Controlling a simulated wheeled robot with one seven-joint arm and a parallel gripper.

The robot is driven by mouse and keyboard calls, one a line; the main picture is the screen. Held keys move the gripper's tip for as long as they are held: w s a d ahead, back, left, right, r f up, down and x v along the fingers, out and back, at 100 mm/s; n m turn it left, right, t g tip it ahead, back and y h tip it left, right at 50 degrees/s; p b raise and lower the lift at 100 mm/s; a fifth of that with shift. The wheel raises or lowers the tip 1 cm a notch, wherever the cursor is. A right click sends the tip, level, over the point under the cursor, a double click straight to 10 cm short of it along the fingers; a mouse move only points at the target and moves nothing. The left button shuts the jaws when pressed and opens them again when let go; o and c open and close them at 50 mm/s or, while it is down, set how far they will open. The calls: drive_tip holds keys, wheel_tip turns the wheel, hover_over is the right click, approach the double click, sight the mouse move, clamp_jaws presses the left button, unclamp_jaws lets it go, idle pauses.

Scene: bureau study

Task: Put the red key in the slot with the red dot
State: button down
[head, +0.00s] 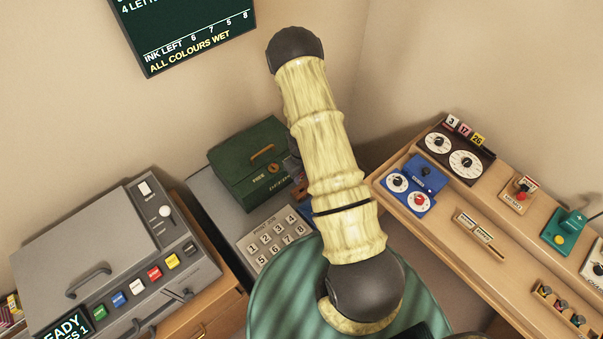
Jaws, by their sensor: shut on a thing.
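My gripper is not visible; my pale yellow arm with dark joints fills the middle and hides what lies behind it. Dark parts show at the arm's left edge by the green box, but I cannot tell what they are. I cannot make out the red key. A small wooden holder (561,306) with several small coloured parts, red among them, lies at the lower right on the sloped wooden desk panel (437,240). I cannot tell whether one of its places is the slot with the red dot.
A green box (249,165) with a handle stands on a grey unit with a number keypad (276,239). A grey machine (108,254) with coloured buttons is at the left. A blue dial box (411,186) sits on the panel. A green round surface (279,299) is below my arm.

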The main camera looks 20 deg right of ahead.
sight(302, 180)
drive_tip(key=shift+f+b, duration=0.85)
drive_tip(key=shift+f, duration=0.7)
drive_tip(key=shift+r+p, duration=0.1)
drive_tip(key=shift+p, duration=0.25)
drive_tip(key=shift+g+p, duration=0.3)
drive_tip(key=shift+p, duration=0.2)
drive_tip(key=shift+f+b, duration=0.75)
drive_tip(key=shift+f, duration=0.3)
drive_tip(key=shift+f+b, duration=0.75)
drive_tip(key=shift+f, duration=0.15)
drive_tip(key=c, duration=1)
unclamp_jaws()
